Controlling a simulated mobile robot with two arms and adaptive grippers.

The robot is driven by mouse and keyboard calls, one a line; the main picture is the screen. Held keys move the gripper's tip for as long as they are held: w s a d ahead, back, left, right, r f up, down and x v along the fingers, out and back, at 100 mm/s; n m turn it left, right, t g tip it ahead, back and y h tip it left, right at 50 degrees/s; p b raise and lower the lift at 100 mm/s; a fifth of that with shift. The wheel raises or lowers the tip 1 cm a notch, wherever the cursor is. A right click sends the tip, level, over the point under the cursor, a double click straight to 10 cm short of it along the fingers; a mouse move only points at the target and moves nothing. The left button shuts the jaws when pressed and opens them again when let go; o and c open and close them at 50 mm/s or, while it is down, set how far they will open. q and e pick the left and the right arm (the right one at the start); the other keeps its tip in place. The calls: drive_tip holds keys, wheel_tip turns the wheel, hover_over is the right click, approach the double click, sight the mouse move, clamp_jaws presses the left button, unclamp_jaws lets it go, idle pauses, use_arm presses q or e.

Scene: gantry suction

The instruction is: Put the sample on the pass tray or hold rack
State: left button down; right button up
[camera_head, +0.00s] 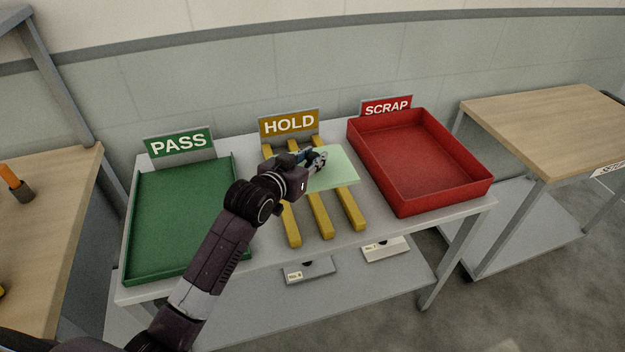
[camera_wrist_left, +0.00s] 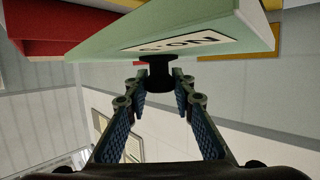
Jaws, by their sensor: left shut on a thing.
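The sample is a pale green flat panel (camera_head: 336,170) over the yellow bars of the hold rack (camera_head: 319,219). In the left wrist view the panel (camera_wrist_left: 110,42) has a white label and a black knob (camera_wrist_left: 157,73). My left gripper (camera_head: 320,158) is shut on this knob, with its fingers on either side of it in the wrist view (camera_wrist_left: 160,82). I cannot tell whether the panel touches the bars. The green pass tray (camera_head: 183,215) is empty, left of the rack. My right gripper is not in view.
An empty red scrap tray (camera_head: 420,160) stands right of the rack. PASS, HOLD and SCRAP signs stand behind on the grey table (camera_head: 265,245). Two labelled grey plates (camera_head: 310,271) (camera_head: 386,250) are below its front edge. Wooden tables stand left (camera_head: 60,200) and right (camera_head: 545,125).

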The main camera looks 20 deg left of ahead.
use_arm(q)
wheel_tip(320, 180, down, 8)
drive_tip(key=shift+r, duration=0.1)
idle(0.4)
drive_tip(key=c, duration=1.7)
unclamp_jaws()
drive_tip(key=shift+o, duration=0.2)
drive_tip(key=shift+s, duration=0.1)
drive_tip(key=v, duration=1.1)
drive_tip(key=shift+s+r, duration=0.15)
drive_tip(key=shift+s, duration=0.2)
